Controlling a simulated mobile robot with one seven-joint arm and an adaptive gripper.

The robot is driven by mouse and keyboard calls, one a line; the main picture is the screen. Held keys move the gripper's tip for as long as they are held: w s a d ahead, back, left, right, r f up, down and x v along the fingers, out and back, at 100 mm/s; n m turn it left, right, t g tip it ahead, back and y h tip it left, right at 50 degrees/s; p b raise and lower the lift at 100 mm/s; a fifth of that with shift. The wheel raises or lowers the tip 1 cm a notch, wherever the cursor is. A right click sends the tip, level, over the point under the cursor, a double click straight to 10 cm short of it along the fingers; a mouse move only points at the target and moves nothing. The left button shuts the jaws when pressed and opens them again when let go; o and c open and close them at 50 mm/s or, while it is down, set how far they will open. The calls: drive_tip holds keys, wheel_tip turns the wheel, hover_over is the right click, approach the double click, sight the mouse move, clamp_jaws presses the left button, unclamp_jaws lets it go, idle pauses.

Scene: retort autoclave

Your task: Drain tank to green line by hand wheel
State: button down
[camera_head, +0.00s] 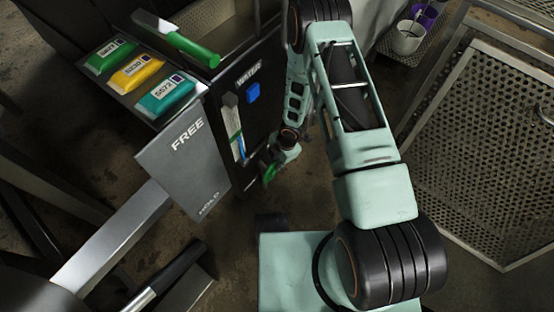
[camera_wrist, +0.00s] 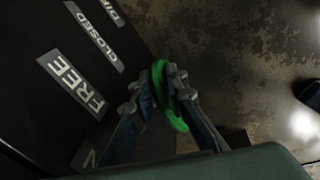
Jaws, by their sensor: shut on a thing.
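The green hand wheel (camera_wrist: 172,108) sits low on the side of the black tank cabinet (camera_head: 262,118). In the head view only a small part of the wheel (camera_head: 269,174) shows beside my wrist. My gripper (camera_wrist: 163,84) is shut on the wheel's rim, one finger on each side. In the head view my gripper (camera_head: 279,160) is small and partly hidden by its own links. An upright sight gauge (camera_head: 233,128) on the cabinet front shows a pale upper part, green in the middle and blue low down. The exact level against the green is too small to tell.
A grey FREE/HOLD plate (camera_head: 187,157) stands left of the gauge. Several labelled pouches (camera_head: 138,72) lie on top, with a green-handled lever (camera_head: 190,47) behind. A perforated metal cage (camera_head: 482,140) stands right.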

drive_tip(key=shift+s+f+g+y+p, duration=0.4)
drive_tip(key=shift+s+f+g+p, duration=0.35)
drive_tip(key=shift+s, duration=0.15)
drive_tip(key=shift+w+d+g+b, duration=0.1)
drive_tip(key=shift+w+g+b, duration=0.15)
drive_tip(key=shift+w+b, duration=0.45)
drive_tip(key=b, duration=0.1)
drive_tip(key=y+b, duration=0.1)
drive_tip(key=shift+w+d+f+m+g+b, duration=0.1)
drive_tip(key=shift+w+d+m+g+b, duration=0.1)
drive_tip(key=shift+w+m+g+b, duration=0.15)
drive_tip(key=shift+g+y, duration=0.25)
drive_tip(key=shift+y, duration=0.05)
drive_tip(key=shift+w+d+f+g+y, duration=0.1)
drive_tip(key=shift+w+f+g+y, duration=0.05)
drive_tip(key=shift+g+y, duration=0.3)
drive_tip(key=shift+w+d+f+g+y, duration=0.1)
drive_tip(key=shift+f+g+y, duration=0.05)
drive_tip(key=shift+g+y, duration=0.25)
drive_tip(key=shift+f+g+y, duration=0.5)
drive_tip(key=shift+g+y, duration=0.35)
drive_tip(key=shift+g, duration=0.2)
drive_tip(key=shift+m, duration=0.25)
drive_tip(key=c, duration=2.1)
unclamp_jaws()
drive_tip(key=shift+o, duration=1)
drive_tip(key=shift+a, duration=0.15)
